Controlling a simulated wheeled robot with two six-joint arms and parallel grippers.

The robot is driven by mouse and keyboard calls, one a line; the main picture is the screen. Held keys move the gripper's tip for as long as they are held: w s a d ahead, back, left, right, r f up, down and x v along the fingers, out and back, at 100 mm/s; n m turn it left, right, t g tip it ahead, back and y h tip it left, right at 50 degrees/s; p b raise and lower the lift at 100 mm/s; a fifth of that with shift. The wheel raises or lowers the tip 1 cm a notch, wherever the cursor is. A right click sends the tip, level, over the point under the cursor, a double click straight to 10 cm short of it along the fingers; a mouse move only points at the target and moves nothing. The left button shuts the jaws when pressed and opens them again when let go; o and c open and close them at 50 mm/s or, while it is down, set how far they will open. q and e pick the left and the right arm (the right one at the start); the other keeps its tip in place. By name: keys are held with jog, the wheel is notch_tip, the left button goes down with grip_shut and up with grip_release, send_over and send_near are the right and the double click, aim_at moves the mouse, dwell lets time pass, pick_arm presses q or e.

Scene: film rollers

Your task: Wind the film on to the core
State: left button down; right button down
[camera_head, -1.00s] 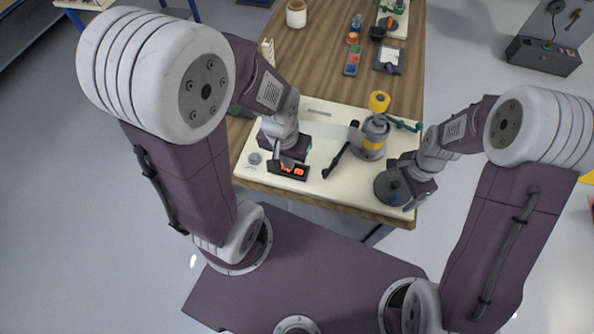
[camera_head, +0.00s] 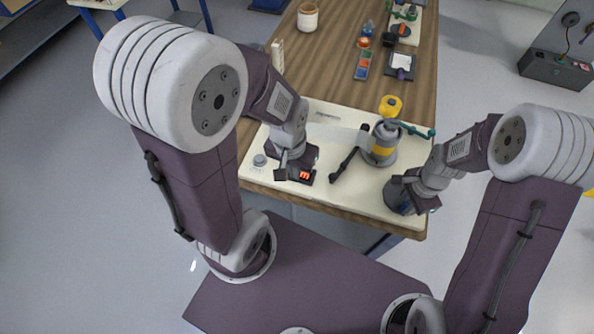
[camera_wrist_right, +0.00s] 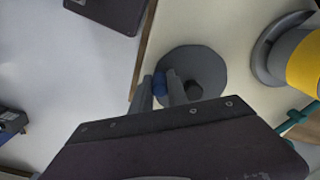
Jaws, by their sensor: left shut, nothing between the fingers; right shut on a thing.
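The cream board (camera_head: 340,196) carries a grey roller post with a yellow band (camera_head: 382,150) and yellow top knob (camera_head: 391,105). A pale strip, perhaps the film, shows just left of the post. A dark grey crank disc (camera_head: 394,193) sits at the board's right; it also shows in the right wrist view (camera_wrist_right: 210,67). My right gripper (camera_wrist_right: 162,80) is shut on the disc's blue knob (camera_wrist_right: 160,86). My left gripper (camera_head: 281,168) is shut and empty beside a black counter box with a red lit display (camera_head: 304,175), partly hiding it. The core cannot be made out clearly.
A black lever (camera_head: 345,164) lies left of the post, and a teal arm (camera_head: 416,130) reaches right from it. A round grey button (camera_head: 259,160) is at the board's left. A white jar (camera_head: 307,17) and colour tray (camera_head: 362,65) stand farther back.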

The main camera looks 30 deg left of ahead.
jog(key=shift+d, duration=0.1)
dwell(0.3)
jog(key=shift+w+d+r, duration=0.1)
jog(key=shift+w+d, duration=0.15)
jog(key=shift+d, duration=0.35)
jog(key=shift+w+d, duration=0.15)
jog(key=shift+d, duration=0.25)
jog(key=shift+w, duration=0.1)
